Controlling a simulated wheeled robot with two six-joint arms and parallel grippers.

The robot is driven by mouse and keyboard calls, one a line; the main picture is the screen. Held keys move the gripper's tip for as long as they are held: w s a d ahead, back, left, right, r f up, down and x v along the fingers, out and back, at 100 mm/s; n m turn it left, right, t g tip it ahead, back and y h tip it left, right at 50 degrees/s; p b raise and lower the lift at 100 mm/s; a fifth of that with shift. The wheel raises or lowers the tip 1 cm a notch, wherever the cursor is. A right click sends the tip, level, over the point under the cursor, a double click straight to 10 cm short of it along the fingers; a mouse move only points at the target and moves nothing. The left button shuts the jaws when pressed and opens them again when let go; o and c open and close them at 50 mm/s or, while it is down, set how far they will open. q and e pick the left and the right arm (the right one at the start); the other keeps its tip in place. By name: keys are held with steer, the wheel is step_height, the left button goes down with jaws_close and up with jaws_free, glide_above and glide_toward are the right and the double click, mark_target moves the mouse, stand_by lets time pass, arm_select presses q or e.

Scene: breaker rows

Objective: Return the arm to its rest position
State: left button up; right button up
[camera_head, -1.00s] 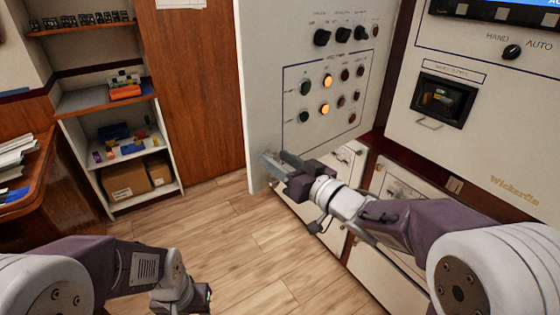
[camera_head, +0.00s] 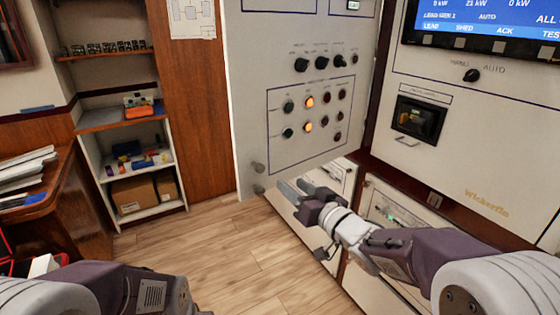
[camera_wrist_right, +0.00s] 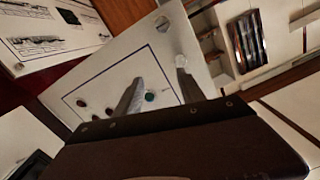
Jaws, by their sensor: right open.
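My right arm (camera_head: 405,250) reaches in from the lower right. Its gripper (camera_head: 290,184) is open and empty, in front of the lower edge of the grey-white panel door (camera_head: 245,120). In the right wrist view the two fingers (camera_wrist_right: 159,71) stand apart with nothing between them, and the panel with its round buttons lies behind them. I cannot tell the exact gap to the panel. My left arm (camera_head: 130,290) lies low at the bottom left, and its gripper is cut off by the frame edge.
The panel carries dark knobs (camera_head: 320,62) and two lit orange lamps (camera_head: 308,127). Right of it stands a cabinet with a screen (camera_head: 490,20) and a HAND/AUTO switch (camera_head: 472,75). A shelf unit (camera_head: 150,212) and a desk (camera_head: 75,210) stand left. The wooden floor (camera_head: 215,245) between is clear.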

steer(key=s+d+f+m+g+h, duration=0.2)
steer(key=s+d+f+g+h, duration=0.15)
steer(key=d+f, duration=0.4)
steer(key=s+d+f+m+g+h, duration=0.2)
steer(key=s+d+f+h, duration=0.15)
steer(key=f, duration=0.65)
steer(key=s+d+f+g+h, duration=0.1)
steer(key=s+f+g, duration=0.35)
steer(key=s, duration=0.35)
steer(key=s+d+f+g, duration=0.1)
steer(key=s+f+g, duration=0.2)
steer(key=s+f, duration=0.35)
step_height(320, 180, up, 18)
steer(key=s+p, duration=0.2)
steer(key=p, duration=1.4)
steer(key=shift+s+r+n+g+p, duration=0.25)
steer(key=shift+s+n+g+p, duration=0.05)
steer(key=shift+n+g, duration=0.1)
